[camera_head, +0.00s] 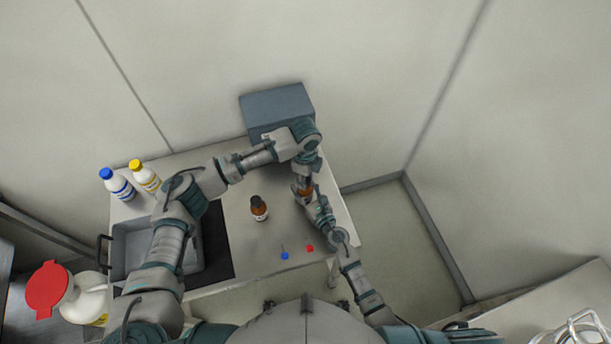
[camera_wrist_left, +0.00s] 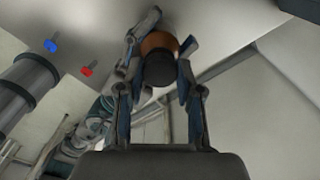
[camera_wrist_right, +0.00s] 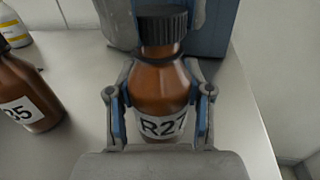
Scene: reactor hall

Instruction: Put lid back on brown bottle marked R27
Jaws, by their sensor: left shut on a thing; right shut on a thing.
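The brown bottle marked R27 (camera_wrist_right: 160,85) stands upright in the right wrist view, its label partly hidden by my right gripper (camera_wrist_right: 160,115). That gripper is shut around the bottle's body. A black lid (camera_wrist_right: 160,22) sits at the top of the bottle's neck; whether it is fully seated I cannot tell. My left gripper (camera_head: 306,176) reaches down from above and is shut on the lid. The left wrist view shows the lid (camera_wrist_left: 160,69) between its fingers, with the brown bottle (camera_wrist_left: 158,42) directly beyond. In the head view the bottle (camera_head: 304,189) is mostly hidden between both grippers.
A second brown bottle (camera_head: 259,209) with a black cap stands to the left on the table (camera_head: 240,262). A blue piece (camera_head: 284,255) and a red piece (camera_head: 309,248) lie near the front edge. A grey box (camera_head: 278,107) stands behind; a sink (camera_head: 128,248) is at left.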

